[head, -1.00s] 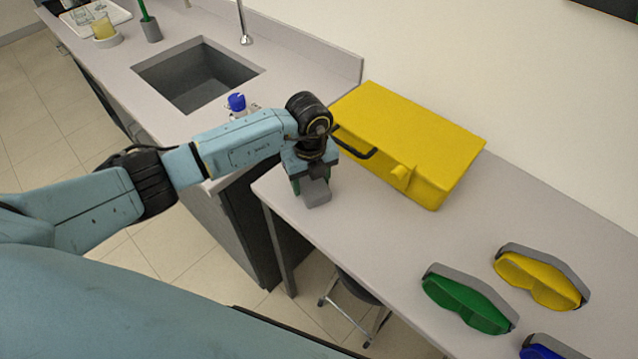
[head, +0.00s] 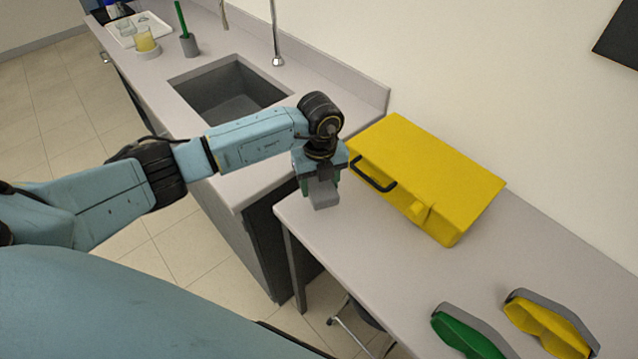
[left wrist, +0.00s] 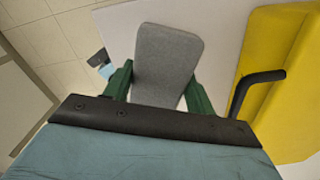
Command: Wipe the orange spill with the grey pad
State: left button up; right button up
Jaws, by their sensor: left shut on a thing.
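My left gripper (head: 321,187), with green fingers, is shut on the grey pad (head: 324,197) and points down near the left end of the nearer bench. In the left wrist view the grey pad (left wrist: 168,62) sits between the two green fingers (left wrist: 160,88). I cannot tell whether the pad touches the bench top. No orange spill shows in either view. My right gripper is not in view.
A yellow case (head: 430,175) with a black handle stands right of my left gripper. Green goggles (head: 468,337) and yellow goggles (head: 548,325) lie at the lower right. Behind are a sink (head: 228,90), a beaker of yellow liquid (head: 145,40) and a white tray (head: 150,28).

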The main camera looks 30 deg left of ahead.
pick_arm(q)
jog(key=shift+r+p, duration=0.65)
jog(key=shift+r, duration=0.5)
